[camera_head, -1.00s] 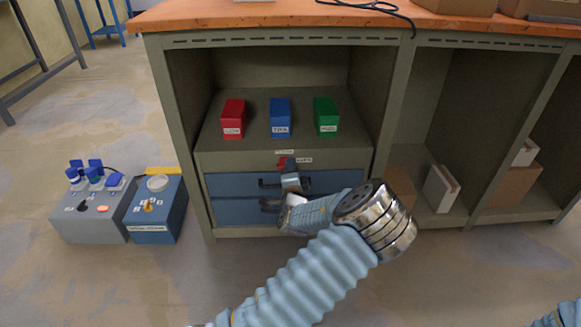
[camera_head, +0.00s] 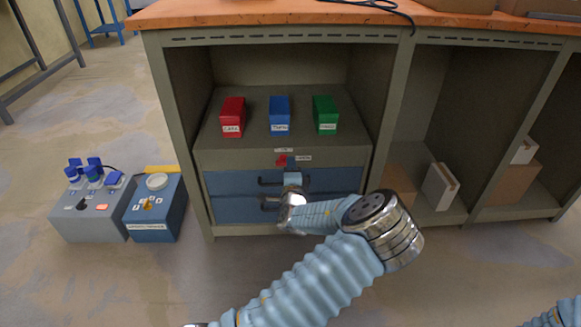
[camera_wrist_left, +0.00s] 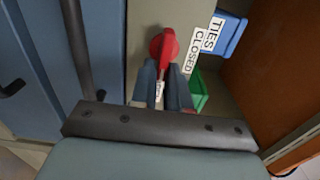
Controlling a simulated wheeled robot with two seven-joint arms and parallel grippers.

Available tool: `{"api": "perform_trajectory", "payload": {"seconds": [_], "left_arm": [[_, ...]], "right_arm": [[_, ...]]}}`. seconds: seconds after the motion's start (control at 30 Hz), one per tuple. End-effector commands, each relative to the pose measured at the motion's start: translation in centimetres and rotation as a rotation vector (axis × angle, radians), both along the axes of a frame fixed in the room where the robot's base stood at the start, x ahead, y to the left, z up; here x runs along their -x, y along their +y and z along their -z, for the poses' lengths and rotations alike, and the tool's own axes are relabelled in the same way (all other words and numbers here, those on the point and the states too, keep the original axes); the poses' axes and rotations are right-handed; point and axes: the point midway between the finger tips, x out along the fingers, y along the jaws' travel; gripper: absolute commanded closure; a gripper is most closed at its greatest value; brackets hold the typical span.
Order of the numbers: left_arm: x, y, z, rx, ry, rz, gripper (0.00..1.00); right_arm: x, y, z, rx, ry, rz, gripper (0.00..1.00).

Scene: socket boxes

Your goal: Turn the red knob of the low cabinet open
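The red knob (camera_head: 281,161) sits on the strip above the blue drawers of the low grey-green cabinet (camera_head: 215,158). In the left wrist view the knob (camera_wrist_left: 165,45) has a round base and a narrow grip pointing toward my fingers. A CLOSED label (camera_wrist_left: 191,50) is beside it. My left gripper (camera_head: 292,178) is just below and right of the knob. Its two fingers (camera_wrist_left: 162,72) stand apart with a narrow gap, their tips at the near end of the grip. Whether they touch it I cannot tell. My right gripper is out of view.
Red (camera_head: 232,118), blue (camera_head: 280,117) and green (camera_head: 325,116) bins stand on the shelf above. Drawer handles (camera_head: 268,182) stick out below the knob. A grey switch box (camera_head: 90,215) and a blue box (camera_head: 155,215) stand on the floor at left.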

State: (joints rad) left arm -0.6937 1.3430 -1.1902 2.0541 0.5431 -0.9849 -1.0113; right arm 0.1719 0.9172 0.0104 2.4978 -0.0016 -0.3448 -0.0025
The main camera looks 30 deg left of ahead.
Motion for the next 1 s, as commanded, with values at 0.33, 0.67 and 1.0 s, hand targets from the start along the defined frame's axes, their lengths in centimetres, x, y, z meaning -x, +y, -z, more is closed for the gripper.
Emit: {"api": "perform_trajectory", "payload": {"seconds": [0.33,0.67,1.0], "left_arm": [[0.0,0.1,0.0,0.001,-0.002,-0.002,0.63],[3.2,-2.0,-0.1,0.001,0.001,0.0,0.63],[9.9,-6.1,-0.1,0.0,0.0,0.001,0.63]], "right_arm": [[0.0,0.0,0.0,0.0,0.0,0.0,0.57],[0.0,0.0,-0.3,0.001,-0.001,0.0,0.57],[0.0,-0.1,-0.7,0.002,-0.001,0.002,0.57]]}}
